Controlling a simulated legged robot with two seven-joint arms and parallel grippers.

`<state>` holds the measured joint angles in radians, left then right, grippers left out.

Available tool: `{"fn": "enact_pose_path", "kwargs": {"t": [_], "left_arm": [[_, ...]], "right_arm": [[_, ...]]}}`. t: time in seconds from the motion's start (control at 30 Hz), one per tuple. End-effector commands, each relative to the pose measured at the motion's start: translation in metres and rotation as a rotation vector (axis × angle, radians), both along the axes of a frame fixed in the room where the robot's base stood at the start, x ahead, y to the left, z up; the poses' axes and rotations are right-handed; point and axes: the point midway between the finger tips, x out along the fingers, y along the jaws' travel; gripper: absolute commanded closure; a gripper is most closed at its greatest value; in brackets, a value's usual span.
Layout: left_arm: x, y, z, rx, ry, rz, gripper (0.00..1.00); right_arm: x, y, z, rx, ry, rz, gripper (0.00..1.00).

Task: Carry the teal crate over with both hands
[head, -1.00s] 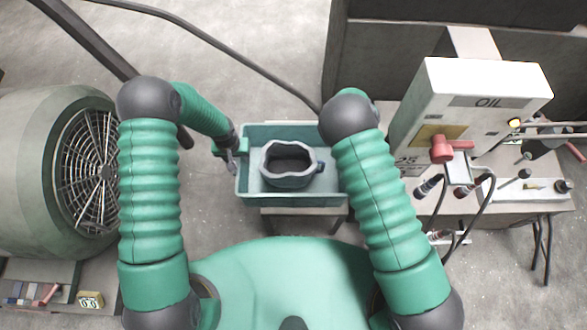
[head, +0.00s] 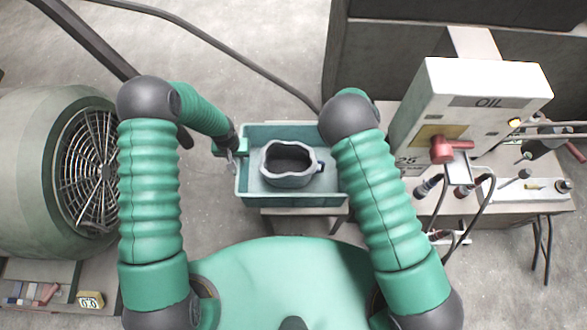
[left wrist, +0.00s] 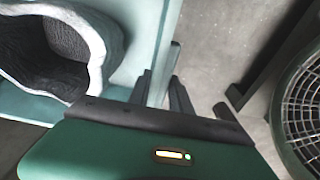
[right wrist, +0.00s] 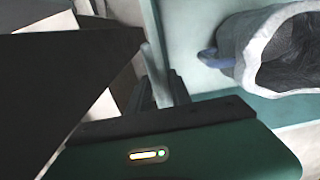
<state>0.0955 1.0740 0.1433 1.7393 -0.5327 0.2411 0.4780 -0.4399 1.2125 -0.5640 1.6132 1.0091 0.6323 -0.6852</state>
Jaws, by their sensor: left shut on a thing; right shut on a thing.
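The teal crate (head: 262,200) sits in the middle of the head view, over a small stand. A grey, wavy-rimmed pot (head: 290,181) is inside it. My left gripper (head: 233,157) is at the crate's left wall. In the left wrist view its fingers (left wrist: 167,82) are shut on that wall (left wrist: 160,50). My right gripper is hidden behind my right arm in the head view. In the right wrist view its fingers (right wrist: 160,88) are shut on the opposite wall (right wrist: 156,40). The pot also shows in both wrist views, inside the crate.
A small stand (head: 300,222) shows below the crate; contact is hard to see. A white OIL box (head: 470,110) with a red valve and hoses stands on a bench to the right. A large fan housing (head: 50,170) is at the left. A cable crosses the floor behind.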

Motion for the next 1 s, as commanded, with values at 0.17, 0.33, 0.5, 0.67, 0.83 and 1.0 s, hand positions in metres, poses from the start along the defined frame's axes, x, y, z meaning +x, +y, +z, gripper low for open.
{"fn": "enact_pose_path", "kwargs": {"t": [0.17, 0.33, 0.5, 0.67, 0.83, 1.0], "left_arm": [[0.000, 0.000, 0.000, 0.001, 0.000, -0.001, 1.00], [0.000, 0.000, 0.000, 0.001, 0.000, -0.001, 1.00], [0.000, 0.000, 0.000, 0.001, 0.000, -0.001, 1.00], [0.000, 0.000, 0.000, 0.001, 0.000, -0.001, 1.00], [0.001, 0.000, 0.001, 0.000, -0.001, -0.001, 1.00], [0.001, 0.000, 0.012, 0.000, -0.002, -0.001, 1.00]], "right_arm": [[0.000, 0.000, 0.000, 0.000, 0.000, 0.001, 1.00], [0.000, 0.000, 0.000, 0.000, 0.000, 0.001, 1.00], [0.000, 0.000, 0.000, 0.000, 0.000, 0.001, 1.00], [0.000, 0.000, 0.000, 0.000, 0.000, 0.001, 1.00], [0.001, 0.000, 0.001, 0.000, -0.001, 0.001, 1.00], [0.001, 0.000, 0.012, 0.000, -0.002, 0.001, 1.00]]}}
